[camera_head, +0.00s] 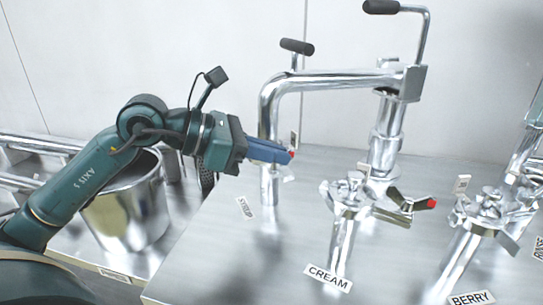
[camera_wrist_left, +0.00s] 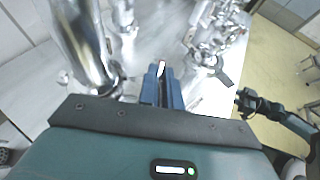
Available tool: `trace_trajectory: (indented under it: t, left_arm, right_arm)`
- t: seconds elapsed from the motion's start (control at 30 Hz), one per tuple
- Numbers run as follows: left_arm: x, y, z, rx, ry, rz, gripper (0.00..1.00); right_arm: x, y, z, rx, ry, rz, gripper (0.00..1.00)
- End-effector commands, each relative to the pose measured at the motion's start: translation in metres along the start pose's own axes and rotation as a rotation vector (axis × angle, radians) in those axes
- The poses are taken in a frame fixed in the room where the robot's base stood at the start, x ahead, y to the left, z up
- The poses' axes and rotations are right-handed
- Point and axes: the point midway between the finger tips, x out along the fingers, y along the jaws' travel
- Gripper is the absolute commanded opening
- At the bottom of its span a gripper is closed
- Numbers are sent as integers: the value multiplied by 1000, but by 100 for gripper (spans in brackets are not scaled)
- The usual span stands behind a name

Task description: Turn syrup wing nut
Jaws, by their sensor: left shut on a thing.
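My left gripper (camera_head: 268,151) reaches in from the left, its blue fingers closed at the syrup spout. A red tip (camera_head: 291,154), like the one on the cream handle, pokes out past the fingers. It appears to belong to the syrup wing nut, whose body is hidden behind the fingers. The fingers also show in the left wrist view (camera_wrist_left: 162,90), close together. The SYRUP label (camera_head: 244,208) lies on the counter below. Part of my right arm, with its dark end (camera_wrist_left: 250,101), shows at the right of the left wrist view; its jaw state is unclear.
The cream valve (camera_head: 351,198) with a red-tipped handle (camera_head: 432,203) stands to the right, and the berry valve (camera_head: 484,211) is farther right. A tall chrome pipe (camera_head: 330,80) arches behind my gripper. A steel pot (camera_head: 127,213) stands below my left arm.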

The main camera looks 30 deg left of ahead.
Motion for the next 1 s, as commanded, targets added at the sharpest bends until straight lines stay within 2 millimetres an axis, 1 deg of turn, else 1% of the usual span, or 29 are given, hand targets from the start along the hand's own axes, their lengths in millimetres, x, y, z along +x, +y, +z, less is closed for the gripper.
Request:
trace_trajectory:
  t: [0.03,0.2,0.53,0.57,0.8,1.0]
  left_arm:
    - [1,0,-2,-7,4,28,0]
    - [0,-1,-1,-34,0,85,0]
    - [0,-1,0,-40,-3,91,0]
    - [0,-1,0,-40,-3,91,9]
    - [0,-1,0,-39,-4,91,28]
    - [0,-1,0,-39,-4,91,28]
  right_arm:
    - [0,1,1,-4,3,1,36]
    - [0,0,3,-10,-4,-1,36]
    - [-1,-4,9,-14,-22,-16,36]
    - [-1,-4,9,-14,-22,-16,36]
    - [-1,-4,10,-12,-24,-16,36]
    - [0,-4,10,-11,-23,-15,36]
